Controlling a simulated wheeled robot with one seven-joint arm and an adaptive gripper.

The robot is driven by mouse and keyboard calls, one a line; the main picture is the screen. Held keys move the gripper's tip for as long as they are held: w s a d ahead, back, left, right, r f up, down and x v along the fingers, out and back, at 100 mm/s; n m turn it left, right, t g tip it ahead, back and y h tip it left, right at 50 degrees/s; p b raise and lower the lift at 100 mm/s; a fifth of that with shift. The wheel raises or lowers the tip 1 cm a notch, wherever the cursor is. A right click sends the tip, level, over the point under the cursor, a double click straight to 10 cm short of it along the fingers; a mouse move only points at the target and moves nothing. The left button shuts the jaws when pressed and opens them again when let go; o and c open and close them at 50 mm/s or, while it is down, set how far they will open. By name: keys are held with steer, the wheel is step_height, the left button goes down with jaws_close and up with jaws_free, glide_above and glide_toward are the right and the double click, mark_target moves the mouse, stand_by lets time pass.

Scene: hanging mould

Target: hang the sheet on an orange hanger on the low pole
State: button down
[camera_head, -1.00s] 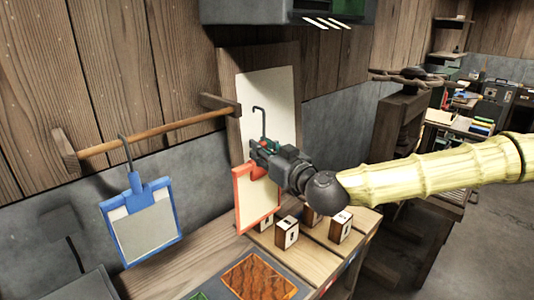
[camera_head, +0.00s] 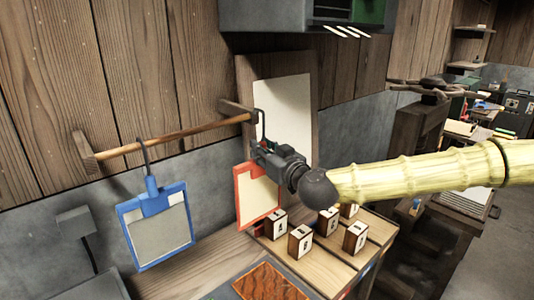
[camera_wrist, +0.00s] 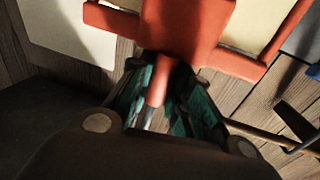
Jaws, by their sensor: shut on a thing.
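My gripper (camera_head: 268,153) is shut on the neck of the orange hanger (camera_head: 240,198), which holds a cream sheet (camera_head: 262,196) in its frame. The hanger hangs upright below my gripper, and its dark hook rises above the jaws. The hook shows close to the right end of the low wooden pole (camera_head: 175,136); I cannot tell if they touch. In the wrist view, the orange hanger (camera_wrist: 185,35) fills the top, between the teal fingers (camera_wrist: 162,88). The pole (camera_wrist: 262,137) passes at the lower right there.
A blue hanger (camera_head: 130,210) with a grey sheet hangs on the left part of the pole. Several lettered cubes (camera_head: 301,240) stand on the bench below. A pale board (camera_head: 285,105) leans on the wall behind, and a dark cabinet (camera_head: 285,14) hangs above.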

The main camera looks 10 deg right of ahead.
steer(key=w+a+f+b, duration=0.1)
steer(key=w+a, duration=0.2)
steer(key=w, duration=0.2)
steer(key=shift+a+f, duration=0.25)
steer(key=shift+a, duration=0.15)
stand_by(0.5)
steer(key=shift+w, duration=0.1)
steer(key=c, duration=1.2)
jaws_free()
steer(key=shift+c, duration=0.2)
